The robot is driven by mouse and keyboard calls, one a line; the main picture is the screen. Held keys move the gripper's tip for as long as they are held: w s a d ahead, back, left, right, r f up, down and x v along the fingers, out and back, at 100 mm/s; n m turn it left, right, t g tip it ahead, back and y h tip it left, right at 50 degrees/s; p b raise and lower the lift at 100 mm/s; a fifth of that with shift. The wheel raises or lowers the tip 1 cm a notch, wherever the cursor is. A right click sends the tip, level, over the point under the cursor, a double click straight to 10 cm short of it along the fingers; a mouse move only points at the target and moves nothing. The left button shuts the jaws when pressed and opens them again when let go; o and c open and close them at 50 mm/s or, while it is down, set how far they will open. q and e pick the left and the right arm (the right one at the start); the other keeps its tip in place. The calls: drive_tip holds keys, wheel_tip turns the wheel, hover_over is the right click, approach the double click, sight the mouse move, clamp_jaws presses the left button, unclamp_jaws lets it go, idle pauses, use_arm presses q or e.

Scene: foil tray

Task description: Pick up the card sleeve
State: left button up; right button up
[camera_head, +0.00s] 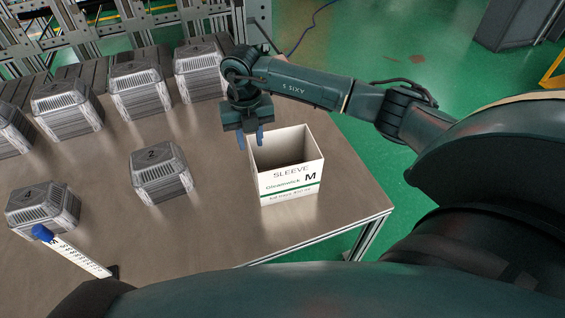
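The card sleeve (289,189) is a white open-topped box with green stripes, printed "SLEEVE" and "M". It stands upright on the metal table near its right front corner. My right gripper (250,139) points down at the sleeve's back left corner, with its two blue fingertips apart. One fingertip shows left of the sleeve and the other overlaps its back left top edge. I cannot tell whether they touch the card. Nothing shows held in this gripper. My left gripper is not in view.
Grey ribbed foil tray stacks stand on the table (215,222): one labelled 2 (160,174) left of the sleeve, one at front left (43,209), several along the back. A marked white strip with a blue end (78,256) shows at lower left. Table right of the sleeve is clear.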

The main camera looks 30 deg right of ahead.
sight(253, 159)
drive_tip(key=f, duration=0.7)
drive_tip(key=shift+s+a+f+b, duration=0.1)
drive_tip(key=shift+s+f+b, duration=0.1)
drive_tip(key=shift+b, duration=0.1)
clamp_jaws()
